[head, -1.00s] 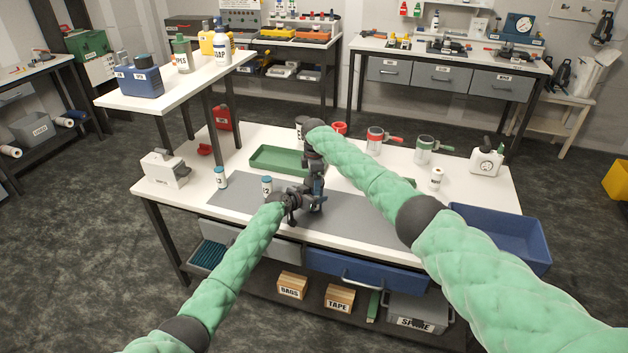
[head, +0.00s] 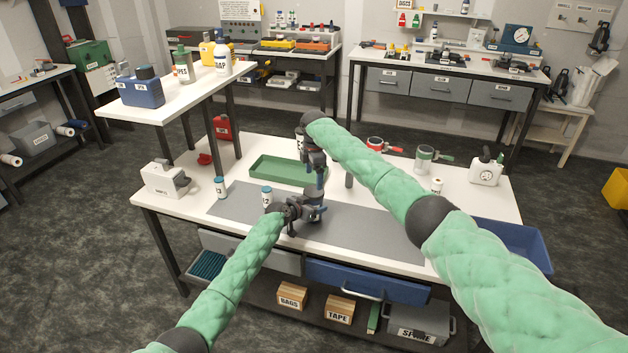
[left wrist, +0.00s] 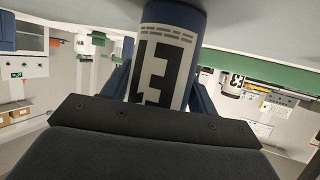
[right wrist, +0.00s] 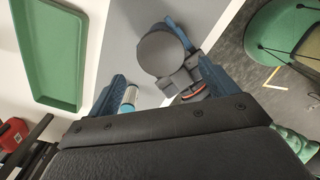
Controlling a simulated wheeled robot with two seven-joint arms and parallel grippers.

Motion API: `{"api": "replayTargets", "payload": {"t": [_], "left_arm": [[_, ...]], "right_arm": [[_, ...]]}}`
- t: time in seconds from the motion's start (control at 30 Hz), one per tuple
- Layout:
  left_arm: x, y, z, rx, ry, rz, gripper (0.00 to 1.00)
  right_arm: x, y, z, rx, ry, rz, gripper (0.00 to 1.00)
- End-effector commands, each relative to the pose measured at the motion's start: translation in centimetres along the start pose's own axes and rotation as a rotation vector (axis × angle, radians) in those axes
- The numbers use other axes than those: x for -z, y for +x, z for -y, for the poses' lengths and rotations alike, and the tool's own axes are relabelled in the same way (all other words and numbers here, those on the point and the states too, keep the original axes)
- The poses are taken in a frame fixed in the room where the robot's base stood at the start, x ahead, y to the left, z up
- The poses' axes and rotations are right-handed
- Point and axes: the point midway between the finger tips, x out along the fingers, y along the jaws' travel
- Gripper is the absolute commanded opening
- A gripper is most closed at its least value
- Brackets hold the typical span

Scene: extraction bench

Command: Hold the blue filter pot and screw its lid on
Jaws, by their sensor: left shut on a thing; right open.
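The blue filter pot (left wrist: 166,60), with a white label bearing a dark mark, is between the fingers of my left gripper (head: 303,212), low over the grey mat. It also shows in the head view (head: 313,196), partly covered. A dark grey round piece, seemingly its lid (right wrist: 158,52), is seen from above at the pot's top in the right wrist view. Whether it is fully seated I cannot tell. My right gripper (head: 318,178) hangs above with its blue fingers apart, one on each side of that dark round piece.
A small blue-capped bottle (head: 266,196) stands close left of the left gripper; another (head: 220,187) is farther left. A green tray (head: 258,178) lies behind. Red-banded (head: 375,146) and green-banded (head: 424,160) handled pots stand back right. The mat's right part (head: 385,235) is clear.

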Motion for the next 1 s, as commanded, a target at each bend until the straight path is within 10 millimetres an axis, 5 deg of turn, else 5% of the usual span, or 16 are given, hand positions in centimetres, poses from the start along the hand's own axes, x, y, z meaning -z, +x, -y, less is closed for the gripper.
{"api": "replayTargets", "payload": {"t": [0.57,1.0], "left_arm": [[0.0,0.0,0.0,0.000,0.000,0.000,0.00],[0.0,0.0,0.0,0.000,0.000,0.000,0.00]], "right_arm": [[0.0,-1.1,0.1,0.003,-0.115,0.000,0.85],[0.0,4.1,0.1,0.003,-0.114,0.001,0.85]]}}
